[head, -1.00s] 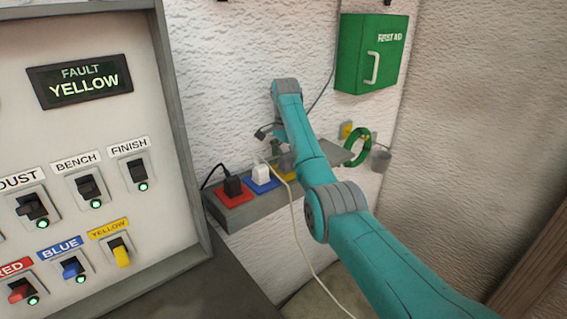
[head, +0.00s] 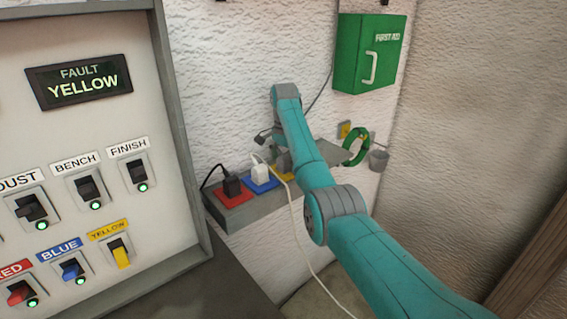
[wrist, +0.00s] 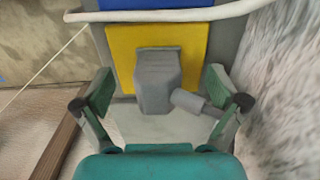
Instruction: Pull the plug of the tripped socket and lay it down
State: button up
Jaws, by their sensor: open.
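The fault display (head: 78,82) reads "FAULT YELLOW". The yellow switch (head: 121,252) on the panel shows no green light. In the wrist view a grey plug (wrist: 155,78) sits in the yellow socket (wrist: 121,45), with a short grey cable stub (wrist: 190,101) pointing right. My gripper (wrist: 159,87) is open, one finger on each side of the plug, with a visible gap on both sides. In the head view my arm partly hides the yellow socket (head: 284,164) and the gripper.
A black plug (head: 232,186) is in the red socket and a white plug (head: 261,174) in the blue one. The white cable (wrist: 160,15) crosses just beyond the yellow socket. A green first aid box (head: 368,55) and a green coil (head: 356,146) are on the wall.

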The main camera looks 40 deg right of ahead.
aim_at(284, 155)
dwell(0.4)
jog(key=c, duration=1.8)
jog(key=shift+r, duration=0.1)
jog(key=shift+r, duration=2.95)
